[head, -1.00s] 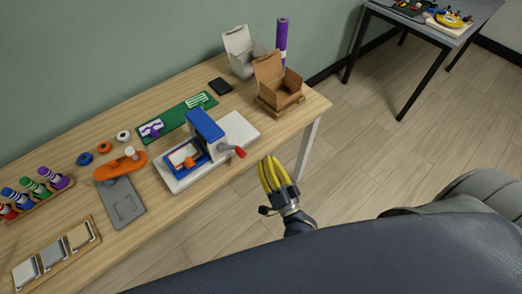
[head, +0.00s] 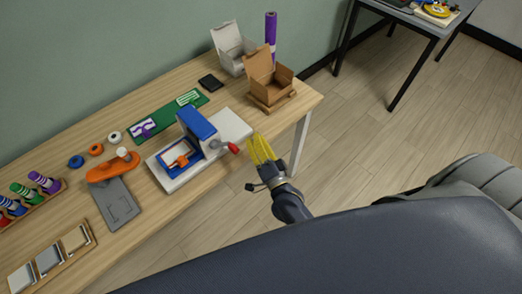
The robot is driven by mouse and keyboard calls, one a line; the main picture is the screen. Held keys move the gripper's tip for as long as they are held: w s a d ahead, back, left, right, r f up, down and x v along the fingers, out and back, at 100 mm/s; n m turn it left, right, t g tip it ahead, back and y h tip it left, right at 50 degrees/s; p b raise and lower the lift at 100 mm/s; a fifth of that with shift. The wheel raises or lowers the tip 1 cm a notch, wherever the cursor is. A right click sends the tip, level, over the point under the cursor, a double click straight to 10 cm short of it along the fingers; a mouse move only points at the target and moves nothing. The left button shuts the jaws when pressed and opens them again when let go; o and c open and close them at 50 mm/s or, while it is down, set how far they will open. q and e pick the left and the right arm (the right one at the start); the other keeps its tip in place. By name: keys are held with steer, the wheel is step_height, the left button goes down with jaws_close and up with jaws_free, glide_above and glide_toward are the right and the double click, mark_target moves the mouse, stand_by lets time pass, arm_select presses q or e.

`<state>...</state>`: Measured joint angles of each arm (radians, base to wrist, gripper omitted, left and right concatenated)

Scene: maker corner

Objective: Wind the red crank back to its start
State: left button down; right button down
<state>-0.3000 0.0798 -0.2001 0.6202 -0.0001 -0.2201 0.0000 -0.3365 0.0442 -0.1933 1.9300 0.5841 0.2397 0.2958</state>
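The red crank (head: 233,148) sticks out from the right side of a blue and white press-like machine (head: 198,125) on the wooden table. My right gripper (head: 259,147), with yellow fingers, is just to the right of the crank, off the table's front edge. It looks apart from the crank. The fingers overlap in this view, so whether they are open or shut is unclear. A blue-framed tray with an orange part (head: 180,161) sits at the machine's front left. My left gripper is not in view.
An open cardboard box (head: 268,85) and a white box (head: 232,50) stand at the table's far right, near a purple roll (head: 270,30). An orange tool (head: 112,168) on a grey plate lies left of the machine.

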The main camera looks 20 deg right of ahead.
steer(key=shift+w+a+f, duration=0.2)
steer(key=shift+a+f, duration=0.1)
steer(key=shift+a, duration=0.25)
steer(key=shift+w+a+f, duration=0.15)
steer(key=shift+a+f, duration=0.1)
steer(key=shift+a, duration=0.35)
steer(key=shift+w+a+f, duration=0.2)
steer(key=shift+a+f, duration=0.1)
steer(key=shift+a, duration=0.25)
steer(key=shift+s+a+f+m, duration=0.2)
steer(key=shift+a+f+m, duration=0.3)
steer(key=shift+f+m, duration=0.2)
